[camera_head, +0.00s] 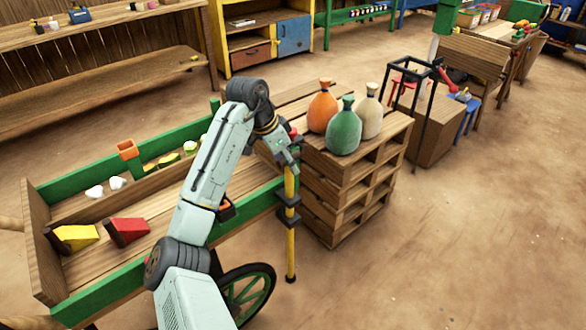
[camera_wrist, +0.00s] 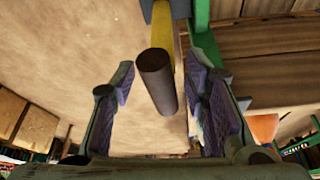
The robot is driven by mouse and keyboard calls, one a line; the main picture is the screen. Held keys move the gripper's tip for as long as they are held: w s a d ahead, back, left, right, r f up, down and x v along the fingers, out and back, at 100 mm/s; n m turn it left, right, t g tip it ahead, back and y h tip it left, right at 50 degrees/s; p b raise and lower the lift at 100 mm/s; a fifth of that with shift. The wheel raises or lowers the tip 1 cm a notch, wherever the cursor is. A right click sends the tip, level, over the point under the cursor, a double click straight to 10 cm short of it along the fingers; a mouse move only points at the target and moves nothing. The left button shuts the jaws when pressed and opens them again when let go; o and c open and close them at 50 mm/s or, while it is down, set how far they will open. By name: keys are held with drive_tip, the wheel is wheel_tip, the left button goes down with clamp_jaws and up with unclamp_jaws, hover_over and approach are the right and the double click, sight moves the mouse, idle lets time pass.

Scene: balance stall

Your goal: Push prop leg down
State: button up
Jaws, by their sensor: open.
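The prop leg (camera_head: 290,232) is a yellow upright post with dark brackets at the front corner of the green and wooden cart (camera_head: 262,207). Its lower end reaches close to the ground. In the wrist view the yellow leg (camera_wrist: 183,52) shows at the top, behind a dark round peg (camera_wrist: 156,72) that points toward the camera. My gripper (camera_head: 291,162) is at the upper end of the leg. In the wrist view my gripper (camera_wrist: 164,78) is open, with its purple-padded fingers on both sides of the peg. I cannot tell whether either finger touches it.
A pallet stack (camera_head: 345,190) with orange, green and beige sacks stands right of the leg. The cart wheel (camera_head: 245,295) is left of it. Red and yellow wedges (camera_head: 125,231) lie on the cart. The dirt floor at front right is clear.

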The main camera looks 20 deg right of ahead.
drive_tip(key=x, duration=0.5)
drive_tip(key=shift+w, duration=0.1)
clamp_jaws()
idle(0.4)
idle(0.4)
